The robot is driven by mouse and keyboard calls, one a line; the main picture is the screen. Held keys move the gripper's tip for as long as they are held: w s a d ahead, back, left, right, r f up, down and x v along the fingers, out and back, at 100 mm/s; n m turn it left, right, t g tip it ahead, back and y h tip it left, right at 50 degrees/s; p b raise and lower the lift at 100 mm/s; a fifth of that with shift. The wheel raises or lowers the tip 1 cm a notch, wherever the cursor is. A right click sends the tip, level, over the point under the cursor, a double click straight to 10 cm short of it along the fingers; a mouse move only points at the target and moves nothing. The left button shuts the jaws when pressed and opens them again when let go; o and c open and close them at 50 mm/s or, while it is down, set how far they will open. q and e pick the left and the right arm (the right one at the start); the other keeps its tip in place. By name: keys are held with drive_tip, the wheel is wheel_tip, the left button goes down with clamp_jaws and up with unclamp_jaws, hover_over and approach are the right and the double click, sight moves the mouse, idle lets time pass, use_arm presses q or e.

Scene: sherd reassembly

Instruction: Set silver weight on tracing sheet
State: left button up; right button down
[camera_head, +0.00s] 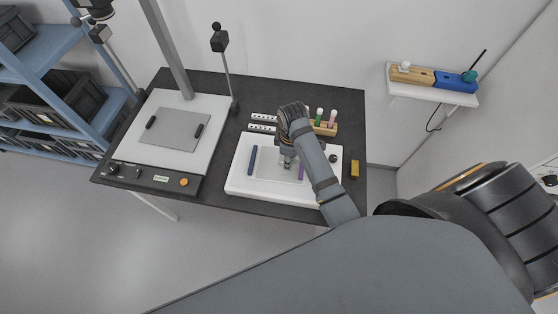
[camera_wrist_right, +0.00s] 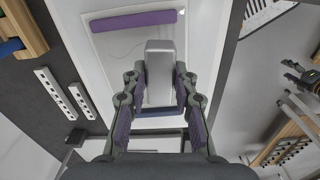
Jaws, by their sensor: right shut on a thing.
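The silver weight (camera_wrist_right: 160,72) is a grey block between the two fingers of my right gripper (camera_wrist_right: 158,82), which is shut on it. In the head view my right gripper (camera_head: 286,150) points down over the tracing sheet (camera_head: 270,168), a pale translucent sheet on a white panel (camera_head: 240,184). The weight shows only in part there, below the gripper. A dark blue bar (camera_head: 252,160) lies along the sheet's left side and a purple bar (camera_head: 301,170) along its right side. I cannot tell whether the weight touches the sheet. My left gripper is not in view.
A copy stand (camera_head: 205,150) with a grey plate (camera_head: 175,129) stands left on the dark table (camera_head: 218,200). White scale strips (camera_head: 263,117) and a wooden rack (camera_head: 328,128) of markers lie behind the panel. A yellow block (camera_head: 355,169) lies to its right.

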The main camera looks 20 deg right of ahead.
drive_tip(key=r+n, duration=0.1)
drive_tip(key=n, duration=0.1)
drive_tip(key=d+r+n, duration=0.1)
drive_tip(key=n, duration=0.1)
drive_tip(key=s+r+n, duration=0.1)
drive_tip(key=n, duration=0.2)
drive_tip(key=shift+d+r+p, duration=0.25)
drive_tip(key=shift+p, duration=0.15)
wheel_tip(320, 180, up, 4)
drive_tip(key=s+d+n+p, duration=0.1)
drive_tip(key=s+n, duration=0.1)
drive_tip(key=n, duration=0.9)
drive_tip(key=n+p, duration=0.1)
drive_tip(key=p, duration=0.1)
hover_over(264, 161)
drive_tip(key=f, duration=0.5)
drive_tip(key=s+f, duration=0.1)
drive_tip(key=f, duration=0.2)
drive_tip(key=shift+d+f, duration=0.25)
drive_tip(key=shift+d, duration=0.15)
drive_tip(key=shift+w+a+f, duration=0.25)
drive_tip(key=shift+f, duration=0.25)
drive_tip(key=f, duration=0.3)
drive_tip(key=shift+w+a+f, duration=0.1)
drive_tip(key=shift+w+f, duration=0.1)
drive_tip(key=shift+f, duration=0.05)
